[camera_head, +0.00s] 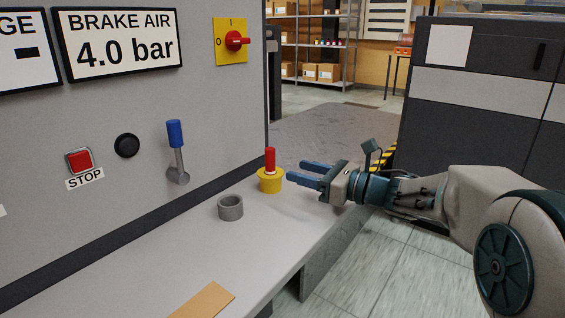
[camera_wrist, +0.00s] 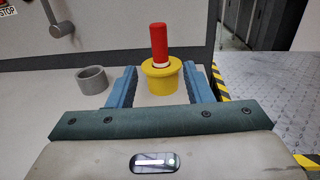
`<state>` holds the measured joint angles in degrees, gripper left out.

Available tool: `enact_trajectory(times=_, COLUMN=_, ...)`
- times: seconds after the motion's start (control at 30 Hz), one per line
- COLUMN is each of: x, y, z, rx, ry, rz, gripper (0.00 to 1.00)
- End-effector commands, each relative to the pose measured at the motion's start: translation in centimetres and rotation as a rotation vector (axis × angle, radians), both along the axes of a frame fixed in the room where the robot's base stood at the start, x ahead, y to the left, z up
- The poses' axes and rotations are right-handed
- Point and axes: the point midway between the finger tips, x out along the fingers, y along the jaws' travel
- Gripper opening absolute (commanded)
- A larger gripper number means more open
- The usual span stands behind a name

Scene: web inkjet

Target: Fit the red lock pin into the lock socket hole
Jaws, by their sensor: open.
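The red lock pin (camera_head: 270,159) stands upright in a yellow round holder (camera_head: 270,181) on the grey ledge. In the wrist view the red pin (camera_wrist: 159,44) and the yellow holder (camera_wrist: 161,77) are straight ahead, beyond and between my fingers. A grey ring-shaped socket (camera_head: 230,207) with an open hole stands on the ledge, left of and nearer than the holder; it also shows in the wrist view (camera_wrist: 92,80). My gripper (camera_head: 303,173) is open and empty, level above the ledge to the right of the pin, its fingers pointing at it.
The grey machine panel behind the ledge (camera_head: 185,268) carries a blue-handled lever (camera_head: 175,142), a black knob (camera_head: 127,145), a red stop button (camera_head: 80,160) and a red rotary switch (camera_head: 234,41). A tan card (camera_head: 203,300) lies on the near ledge. The ledge around the socket is clear.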

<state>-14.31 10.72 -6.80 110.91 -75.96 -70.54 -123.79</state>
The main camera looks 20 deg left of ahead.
Motion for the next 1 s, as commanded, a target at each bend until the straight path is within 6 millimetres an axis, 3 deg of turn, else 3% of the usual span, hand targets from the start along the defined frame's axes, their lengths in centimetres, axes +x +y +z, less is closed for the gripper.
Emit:
enact_trajectory(times=0.1, x=-0.6, y=-2.3, z=0.2, rx=0.000, ry=0.000, rz=-0.003, gripper=0.46)
enact_trajectory(times=0.3, x=-1.2, y=-4.3, z=0.0, rx=0.000, ry=0.000, rz=-0.001, gripper=0.46)
enact_trajectory(times=0.73, x=-1.3, y=-4.6, z=0.2, rx=0.002, ry=0.004, rz=-0.005, gripper=0.46)
enact_trajectory(times=0.87, x=-0.5, y=-5.3, z=2.4, rx=0.025, ry=0.072, rz=-0.085, gripper=0.46)
enact_trajectory(times=1.0, x=1.5, y=-7.6, z=6.7, rx=0.114, ry=0.270, rz=-0.294, gripper=0.46)
